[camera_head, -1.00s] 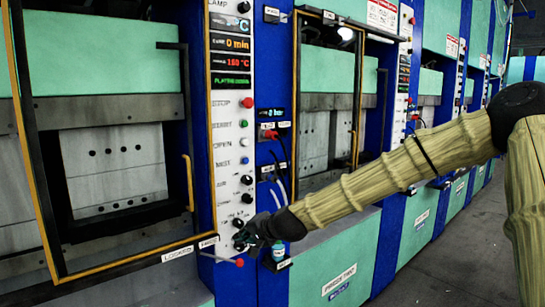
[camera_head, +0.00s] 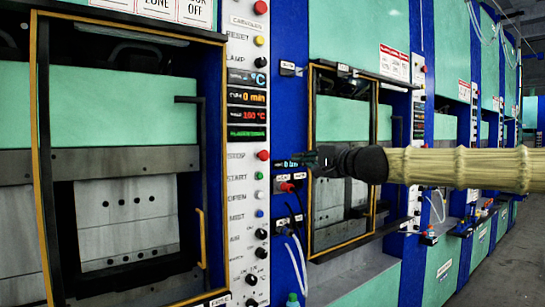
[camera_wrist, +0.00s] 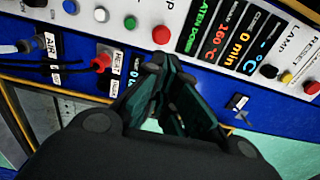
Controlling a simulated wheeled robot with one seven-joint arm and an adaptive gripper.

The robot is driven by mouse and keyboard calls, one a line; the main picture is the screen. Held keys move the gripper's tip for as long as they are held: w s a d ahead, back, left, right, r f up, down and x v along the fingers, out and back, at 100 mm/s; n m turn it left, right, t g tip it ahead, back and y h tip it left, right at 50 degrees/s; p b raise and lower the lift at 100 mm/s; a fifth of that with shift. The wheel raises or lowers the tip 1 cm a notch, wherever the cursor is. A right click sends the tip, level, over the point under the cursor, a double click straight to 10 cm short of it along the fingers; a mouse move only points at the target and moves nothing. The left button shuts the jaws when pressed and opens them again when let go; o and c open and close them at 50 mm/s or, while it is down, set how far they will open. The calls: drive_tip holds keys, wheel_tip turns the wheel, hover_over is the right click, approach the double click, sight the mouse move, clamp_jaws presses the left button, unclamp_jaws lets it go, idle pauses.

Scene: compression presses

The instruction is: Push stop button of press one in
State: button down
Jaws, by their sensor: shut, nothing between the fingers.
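The red stop button (camera_head: 263,155) sits beside the STOP label on the white control strip (camera_head: 237,200) of the left press (camera_head: 120,110). In the wrist view the red button (camera_wrist: 161,35) is just beyond my fingertips. My gripper (camera_head: 293,159) points left at about the button's height, a little to its right in the picture. In the wrist view my gripper (camera_wrist: 168,70) is shut and empty. A small gap to the button appears to remain; exact depth is hard to tell.
The green start button (camera_head: 259,175) and other buttons and knobs lie below on the strip. A red cable plug (camera_head: 287,187) sits on the blue post (camera_head: 280,120) near my gripper. The second press (camera_head: 340,160) stands behind my wrist. Displays (camera_head: 247,100) are above the stop button.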

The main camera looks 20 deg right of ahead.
sight(263, 155)
drive_tip(key=p+x, duration=0.3)
drive_tip(key=x, duration=0.9)
drive_tip(key=shift+w+p, duration=0.3)
drive_tip(key=shift+w, duration=0.1)
drive_tip(key=shift+a+f, duration=0.15)
drive_tip(key=shift+b+x, duration=0.55)
drive_tip(key=shift+x, duration=0.4)
drive_tip(key=shift+s, duration=0.1)
